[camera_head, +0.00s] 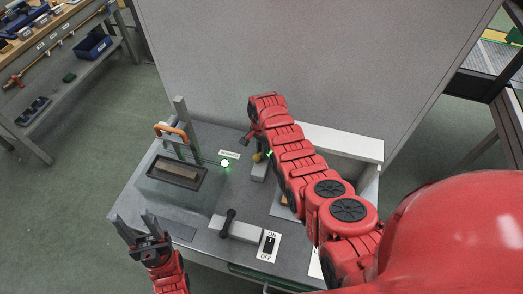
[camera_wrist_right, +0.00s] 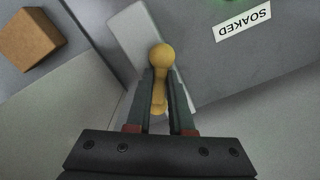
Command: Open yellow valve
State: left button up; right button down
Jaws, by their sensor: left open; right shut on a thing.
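The yellow valve (camera_head: 257,157) is a small knobbed handle on a grey block at the middle of the bench, mostly covered by my right arm in the head view. In the right wrist view the yellow valve (camera_wrist_right: 161,58) lies between the two fingers of my right gripper (camera_wrist_right: 160,80), with its round knob sticking out past the fingertips. My right gripper is shut on the handle. My left gripper (camera_head: 134,219) is open and empty over the bench's front left corner, apart from the valve.
A glowing green light (camera_head: 225,163) and a "SOAKED" label (camera_wrist_right: 243,24) are beside the valve. A clear tank with a dark tray (camera_head: 155,172) and an orange handle (camera_head: 171,131) stand left. A black lever (camera_head: 228,222) and ON/OFF switch (camera_head: 269,245) are at the front.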

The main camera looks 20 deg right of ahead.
jog(key=n+b, duration=0.4)
jog(key=shift+s+d+f, duration=0.1)
jog(key=shift+s+f, duration=0.05)
jog(key=shift+f, duration=0.15)
jog(key=shift+s+d+r+n+b, duration=0.1)
jog(key=shift+r+n+b, duration=0.15)
jog(key=shift+n+b, duration=1.05)
jog(key=c, duration=0.8)
grip_release()
jog(key=shift+r, duration=0.15)
